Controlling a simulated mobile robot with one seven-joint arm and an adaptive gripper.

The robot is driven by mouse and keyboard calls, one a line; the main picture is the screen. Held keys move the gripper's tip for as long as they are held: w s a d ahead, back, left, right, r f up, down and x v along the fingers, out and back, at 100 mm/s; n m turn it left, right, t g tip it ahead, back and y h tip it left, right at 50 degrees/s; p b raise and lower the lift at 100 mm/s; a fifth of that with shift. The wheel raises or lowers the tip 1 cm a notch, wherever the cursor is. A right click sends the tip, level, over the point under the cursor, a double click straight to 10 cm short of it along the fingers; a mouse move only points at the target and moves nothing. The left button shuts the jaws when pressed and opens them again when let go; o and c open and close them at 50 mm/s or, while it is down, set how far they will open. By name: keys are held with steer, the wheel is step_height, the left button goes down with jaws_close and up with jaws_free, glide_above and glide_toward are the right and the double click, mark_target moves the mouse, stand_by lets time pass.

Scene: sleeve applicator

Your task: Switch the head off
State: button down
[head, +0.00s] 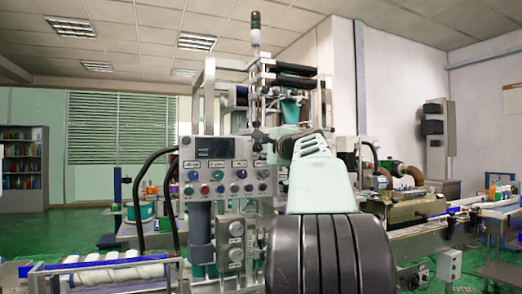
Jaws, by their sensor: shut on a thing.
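The grey control panel (213,170) of the sleeve applicator stands left of the middle. It has a dark display (213,147), small labels and rows of coloured buttons and knobs. My gripper (259,137) is at the panel's upper right edge, dark and small in the picture, with its fingers towards the panel. It is shut on a small part there; the fingers hide the part, so I cannot tell its shape or setting. My pale green wrist and black arm link cover the machine to the right of the panel.
A grey box with round knobs (236,243) is below the panel. A signal tower (255,35) tops the machine frame. Black cables arch left of the panel. A conveyor (450,225) runs at right, and white rolls (120,275) lie at front left. Green floor is open at left.

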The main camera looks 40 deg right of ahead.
steer(key=c, duration=1.8)
jaws_free()
steer(key=shift+o, duration=0.2)
steer(key=v, duration=1.2)
steer(key=shift+f, duration=0.1)
